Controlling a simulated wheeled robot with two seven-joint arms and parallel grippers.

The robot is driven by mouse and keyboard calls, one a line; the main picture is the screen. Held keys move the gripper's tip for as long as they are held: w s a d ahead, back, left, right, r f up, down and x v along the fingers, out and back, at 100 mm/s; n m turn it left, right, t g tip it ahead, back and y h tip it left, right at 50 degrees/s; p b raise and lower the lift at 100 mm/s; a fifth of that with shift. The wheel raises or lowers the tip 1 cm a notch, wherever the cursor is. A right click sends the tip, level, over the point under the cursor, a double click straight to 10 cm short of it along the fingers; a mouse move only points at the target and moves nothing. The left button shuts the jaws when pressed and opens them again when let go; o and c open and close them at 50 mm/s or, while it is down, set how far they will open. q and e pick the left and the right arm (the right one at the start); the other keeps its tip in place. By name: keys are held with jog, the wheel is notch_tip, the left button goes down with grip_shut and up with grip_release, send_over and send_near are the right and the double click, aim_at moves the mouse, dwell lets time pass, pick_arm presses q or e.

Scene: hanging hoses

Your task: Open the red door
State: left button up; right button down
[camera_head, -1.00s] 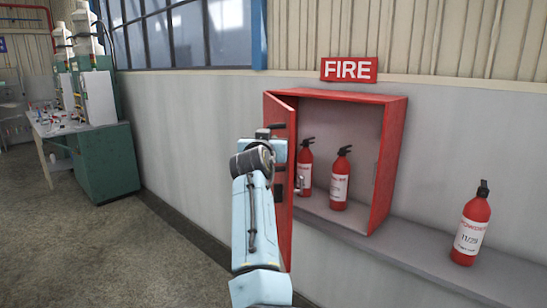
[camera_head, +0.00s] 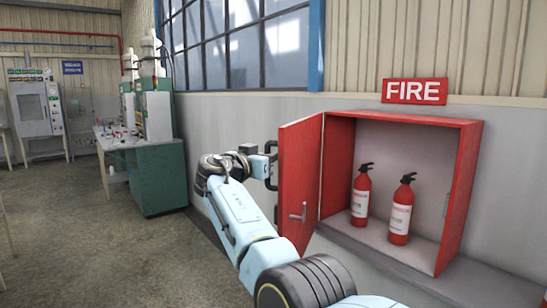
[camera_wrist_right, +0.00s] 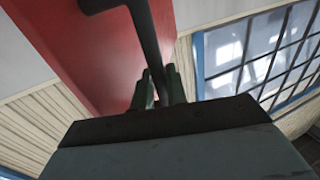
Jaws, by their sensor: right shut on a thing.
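The red door (camera_head: 300,180) of the wall cabinet stands open, swung out to the left of the red cabinet (camera_head: 462,190). A small silver latch (camera_head: 298,216) shows on its inner face. My right gripper (camera_head: 271,166) is at the door's outer side, by the dark handle (camera_head: 270,182). In the right wrist view, the gripper's fingers (camera_wrist_right: 160,90) are shut on the dark handle bar (camera_wrist_right: 145,35), with the red door (camera_wrist_right: 95,45) behind. My left gripper is not in view.
Two fire extinguishers (camera_head: 361,195) (camera_head: 401,210) stand inside the cabinet, under a red FIRE sign (camera_head: 414,91). A ledge (camera_head: 380,258) runs below it. A green workbench (camera_head: 160,180) stands at the left by the wall. The floor (camera_head: 100,245) at left is clear.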

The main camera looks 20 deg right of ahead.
jog(key=shift+w+a, duration=0.5)
jog(key=shift+w, duration=0.2)
jog(key=c, duration=1.5)
grip_release()
jog(key=shift+a, duration=0.15)
jog(key=v, duration=1.3)
jog(key=shift+s, duration=0.1)
